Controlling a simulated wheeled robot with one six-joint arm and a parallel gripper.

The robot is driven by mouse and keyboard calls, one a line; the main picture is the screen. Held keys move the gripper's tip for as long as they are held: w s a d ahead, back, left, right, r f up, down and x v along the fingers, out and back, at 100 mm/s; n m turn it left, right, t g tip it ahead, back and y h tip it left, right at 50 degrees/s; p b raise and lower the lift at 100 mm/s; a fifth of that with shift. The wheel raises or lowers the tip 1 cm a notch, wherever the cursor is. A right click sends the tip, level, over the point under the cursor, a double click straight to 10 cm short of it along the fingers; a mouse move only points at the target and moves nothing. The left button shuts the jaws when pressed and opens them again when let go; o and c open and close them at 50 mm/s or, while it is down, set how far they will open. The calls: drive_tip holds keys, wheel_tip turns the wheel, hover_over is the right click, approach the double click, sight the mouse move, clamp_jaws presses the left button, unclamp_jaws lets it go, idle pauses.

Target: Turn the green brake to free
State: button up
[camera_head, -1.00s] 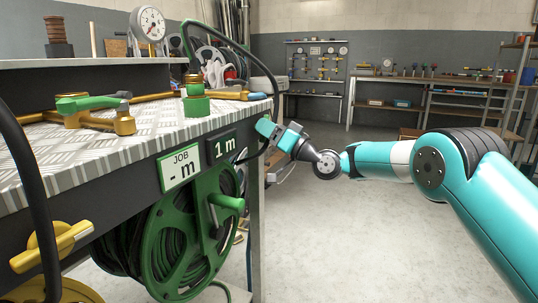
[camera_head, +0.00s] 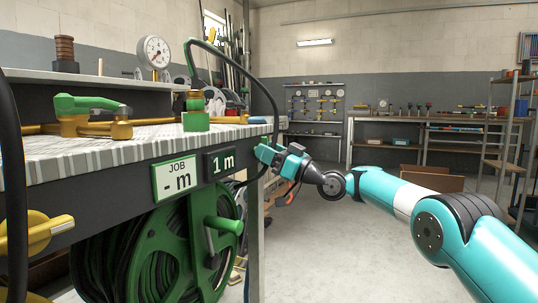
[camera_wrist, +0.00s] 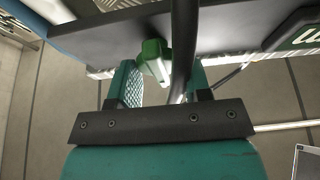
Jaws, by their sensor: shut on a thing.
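The green brake (camera_wrist: 154,58) is a small green knob with a paler bar on the bench's front edge. In the wrist view it sits between the two teal fingers of my gripper (camera_wrist: 162,85), with a black hose (camera_wrist: 183,45) passing just beside it. The jaws are shut on the brake. Its exact setting cannot be read.
Below the bench (camera_head: 100,155) hangs a green hose reel (camera_head: 170,255) with a crank. A yellow brake (camera_head: 35,235) is at the far left. Green and brass valves (camera_head: 90,112) and a gauge (camera_head: 154,52) stand above.

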drive_tip(key=o, duration=0.8)
drive_tip(key=b+v, duration=1.3)
drive_tip(key=v, duration=0.4)
drive_tip(key=shift+d, duration=0.2)
